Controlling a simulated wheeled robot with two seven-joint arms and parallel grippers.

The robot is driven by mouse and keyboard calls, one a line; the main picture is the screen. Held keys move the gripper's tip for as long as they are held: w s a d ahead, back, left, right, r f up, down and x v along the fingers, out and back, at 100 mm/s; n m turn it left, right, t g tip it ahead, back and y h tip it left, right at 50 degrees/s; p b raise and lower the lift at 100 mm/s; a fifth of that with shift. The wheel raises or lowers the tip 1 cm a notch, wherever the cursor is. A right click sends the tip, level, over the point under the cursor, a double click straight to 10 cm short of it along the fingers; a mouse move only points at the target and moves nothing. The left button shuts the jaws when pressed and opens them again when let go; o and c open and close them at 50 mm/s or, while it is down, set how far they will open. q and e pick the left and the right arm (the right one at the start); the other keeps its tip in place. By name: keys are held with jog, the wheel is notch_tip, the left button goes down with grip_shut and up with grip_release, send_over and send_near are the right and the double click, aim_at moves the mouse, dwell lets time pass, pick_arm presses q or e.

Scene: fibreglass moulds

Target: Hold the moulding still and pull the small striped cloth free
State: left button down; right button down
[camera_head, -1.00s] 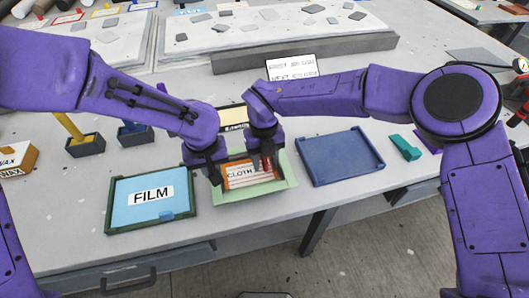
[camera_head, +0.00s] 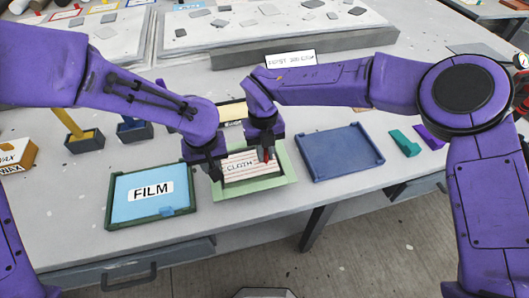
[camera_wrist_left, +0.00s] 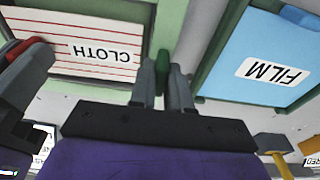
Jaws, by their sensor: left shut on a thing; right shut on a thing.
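The cloth (camera_head: 237,180), white with thin red stripes and labelled CLOTH, lies within the pale green moulding (camera_head: 240,193); it also shows in the left wrist view (camera_wrist_left: 95,68). My left gripper (camera_head: 215,174) is shut on a dark green piece (camera_wrist_left: 162,62) at the moulding's left side. My right gripper (camera_head: 266,158) is shut on a small red tab (camera_wrist_left: 25,46) at the moulding's right part. Whether that tab is still joined to the cloth cannot be told, as the fingers hide it.
A dark green tray with blue film (camera_head: 138,193) stands close on the left. An empty blue tray (camera_head: 341,155) stands on the right, with a teal piece (camera_head: 404,144) beyond. Small dark boxes (camera_head: 85,143) stand at the back left. The table's front edge is near.

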jog(key=shift+r, duration=1.55)
jog(key=shift+r, duration=2.5)
pick_arm(q)
jog(key=c, duration=1)
grip_release()
jog(key=shift+d, duration=0.1)
jog(key=shift+w+r, duration=0.15)
jog(key=shift+r, duration=0.05)
pick_arm(e)
jog(key=shift+s+a, duration=0.15)
